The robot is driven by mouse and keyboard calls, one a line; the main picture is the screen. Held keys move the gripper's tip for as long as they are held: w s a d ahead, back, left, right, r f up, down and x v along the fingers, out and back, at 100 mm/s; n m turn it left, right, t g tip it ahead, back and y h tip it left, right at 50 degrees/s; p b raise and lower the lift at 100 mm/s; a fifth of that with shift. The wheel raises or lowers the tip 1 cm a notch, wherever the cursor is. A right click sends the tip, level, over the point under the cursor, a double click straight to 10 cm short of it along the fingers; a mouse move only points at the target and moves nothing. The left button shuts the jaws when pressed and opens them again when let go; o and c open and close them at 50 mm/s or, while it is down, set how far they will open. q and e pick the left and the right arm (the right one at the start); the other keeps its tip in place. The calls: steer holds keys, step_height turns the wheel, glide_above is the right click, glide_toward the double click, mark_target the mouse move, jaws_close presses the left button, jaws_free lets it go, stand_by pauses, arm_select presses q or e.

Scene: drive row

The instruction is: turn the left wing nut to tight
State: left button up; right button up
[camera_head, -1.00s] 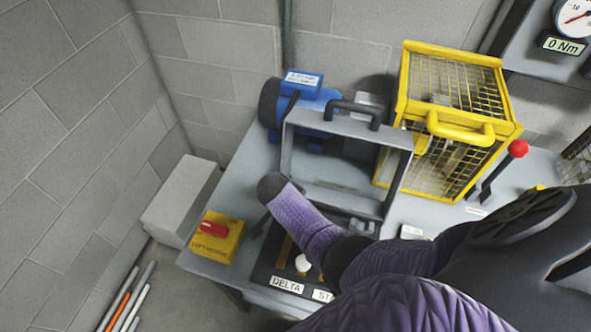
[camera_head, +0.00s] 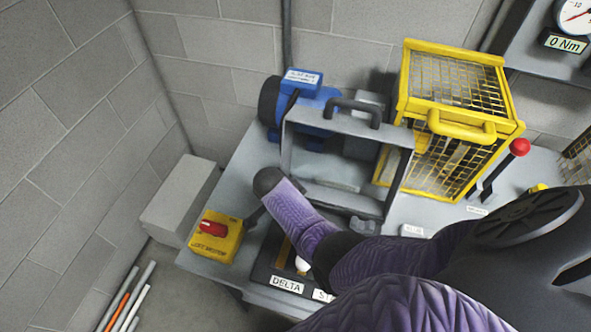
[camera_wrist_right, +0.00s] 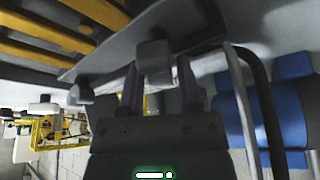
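In the right wrist view my right gripper (camera_wrist_right: 160,85) has its two dark fingers apart. A grey block-like piece, apparently the left wing nut (camera_wrist_right: 153,58), is between them at the edge of a grey frame. A gap shows on its right side; contact with the left finger cannot be told. A second small grey nut (camera_wrist_right: 80,93) shows farther left. In the head view the grey guard frame (camera_head: 398,170) stands on the bench, with one grey wing nut (camera_head: 363,226) at its lower right. My purple right arm hides the left nut there. My left gripper is not in view.
A blue motor (camera_head: 308,90) is behind the frame, and a yellow mesh cage (camera_head: 455,75) is to its right. A yellow box with a red switch (camera_head: 214,229) is at the bench's left corner. A red-knobbed lever (camera_head: 519,147) and a 0 Nm display (camera_head: 565,43) are at right.

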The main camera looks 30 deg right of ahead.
steer(key=shift+o, duration=1.4)
steer(key=p+v, duration=0.4)
steer(key=v, duration=0.5)
steer(key=shift+r+p, duration=0.35)
steer(key=shift+r, duration=0.05)
steer(key=shift+a, duration=0.15)
steer(key=shift+s+f, duration=0.1)
